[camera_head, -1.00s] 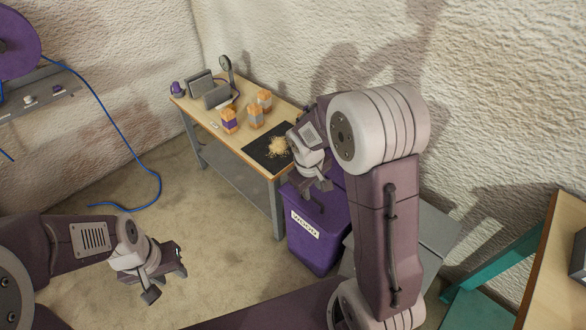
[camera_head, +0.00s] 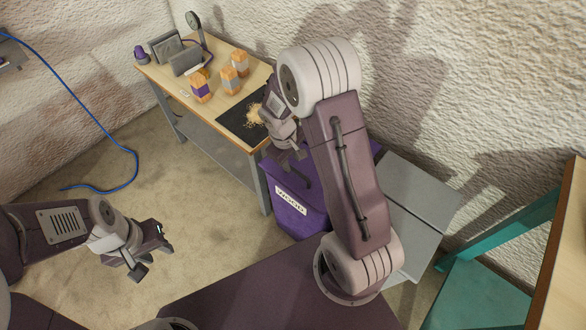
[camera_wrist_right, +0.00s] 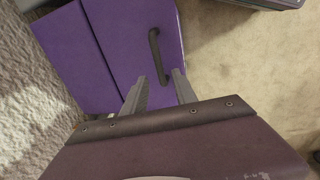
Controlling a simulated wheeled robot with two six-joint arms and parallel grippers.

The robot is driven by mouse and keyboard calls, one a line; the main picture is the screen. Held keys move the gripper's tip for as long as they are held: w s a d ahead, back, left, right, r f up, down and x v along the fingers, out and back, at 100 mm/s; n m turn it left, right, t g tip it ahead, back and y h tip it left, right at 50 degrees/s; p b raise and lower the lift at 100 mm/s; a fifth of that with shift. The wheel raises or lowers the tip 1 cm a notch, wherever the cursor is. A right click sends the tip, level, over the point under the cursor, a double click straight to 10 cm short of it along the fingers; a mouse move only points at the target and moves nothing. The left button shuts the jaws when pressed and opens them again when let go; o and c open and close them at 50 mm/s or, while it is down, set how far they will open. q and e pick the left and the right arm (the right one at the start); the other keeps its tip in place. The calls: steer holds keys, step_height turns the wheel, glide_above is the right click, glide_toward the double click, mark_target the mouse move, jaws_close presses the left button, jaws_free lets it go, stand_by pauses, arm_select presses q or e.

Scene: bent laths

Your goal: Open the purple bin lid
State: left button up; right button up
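The purple bin (camera_head: 300,222) stands on the floor at the end of the workbench, with a white "WOOD" label on its front. Its lid looks closed; my right arm hides part of it in the head view. In the right wrist view the purple lid (camera_wrist_right: 118,45) carries a dark bar handle (camera_wrist_right: 154,50). My right gripper (camera_wrist_right: 159,80) is open, its fingertips either side of the handle's near end. I cannot tell if they touch it. In the head view the right gripper (camera_head: 290,160) is above the lid. My left gripper (camera_head: 150,252) is open and empty, over bare floor.
A workbench (camera_head: 195,115) holds several orange-topped blocks, a black mat (camera_head: 233,125) with shavings, and a gauge. A grey box (camera_head: 415,195) stands right of the bin. A teal-framed table (camera_head: 490,285) is at the right. Floor at the left is clear, except for a blue cable.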

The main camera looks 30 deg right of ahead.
mark_target(294, 169)
steer(key=f, duration=0.3)
steer(key=d+f+b, duration=0.1)
steer(key=shift+w+f, duration=0.25)
steer(key=shift+f, duration=0.1)
jaws_close()
stand_by(1.1)
